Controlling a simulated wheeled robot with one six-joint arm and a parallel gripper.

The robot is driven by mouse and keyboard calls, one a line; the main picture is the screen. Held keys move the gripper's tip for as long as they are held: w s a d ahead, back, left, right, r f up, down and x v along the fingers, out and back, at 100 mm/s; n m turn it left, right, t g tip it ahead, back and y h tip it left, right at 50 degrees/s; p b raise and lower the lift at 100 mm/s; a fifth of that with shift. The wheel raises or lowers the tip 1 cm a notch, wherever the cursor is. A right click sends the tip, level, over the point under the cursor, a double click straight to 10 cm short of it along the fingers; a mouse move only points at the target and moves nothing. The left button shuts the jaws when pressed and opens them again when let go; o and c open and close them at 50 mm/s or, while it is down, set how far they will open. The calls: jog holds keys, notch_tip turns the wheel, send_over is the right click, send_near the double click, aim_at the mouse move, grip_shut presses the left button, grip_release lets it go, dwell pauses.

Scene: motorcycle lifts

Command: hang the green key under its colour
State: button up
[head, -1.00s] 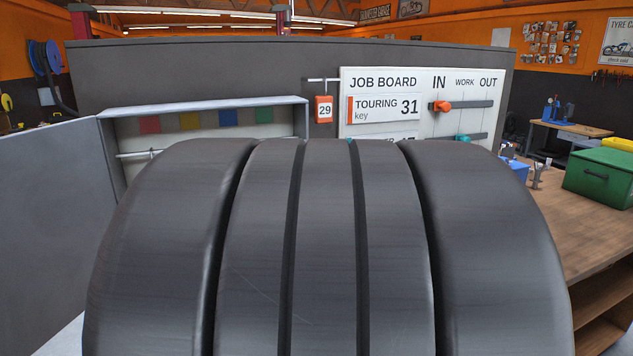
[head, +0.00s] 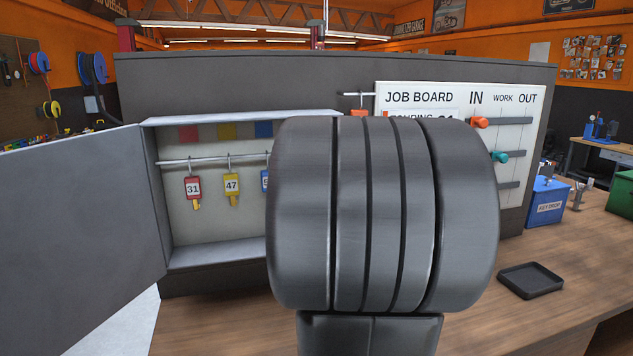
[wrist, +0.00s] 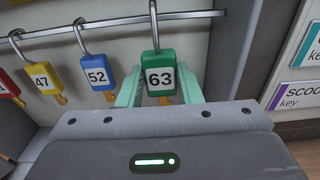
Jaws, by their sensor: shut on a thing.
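The green key tag 63 (wrist: 160,76) is between the pale green fingers of my gripper (wrist: 160,92), which is shut on it, in the wrist view. Its hook rises past the rail (wrist: 110,22) and its top meets the picture edge, so I cannot tell whether it rests on the rail. The blue key 52 (wrist: 97,74) and yellow key 47 (wrist: 43,79) hang to its left. In the head view, red (head: 188,132), yellow (head: 227,131) and blue (head: 264,129) squares sit above the rail (head: 215,160). My arm hides the gripper, green key and any green square there.
The key cabinet's grey door (head: 80,210) stands open at the left. The job board (head: 510,150) is right of the cabinet. A black tray (head: 530,281) and a blue key drop box (head: 547,203) are on the wooden bench (head: 480,310). The bench front is otherwise clear.

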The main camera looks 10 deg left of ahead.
jog(key=x, duration=0.4)
jog(key=shift+f+b, duration=0.4)
jog(key=o, duration=1)
jog(key=shift+d, duration=0.1)
jog(key=f+v, duration=0.1)
jog(key=v, duration=1.2)
jog(key=shift+s+r, duration=0.4)
jog(key=shift+r, duration=0.05)
jog(key=shift+w, duration=0.15)
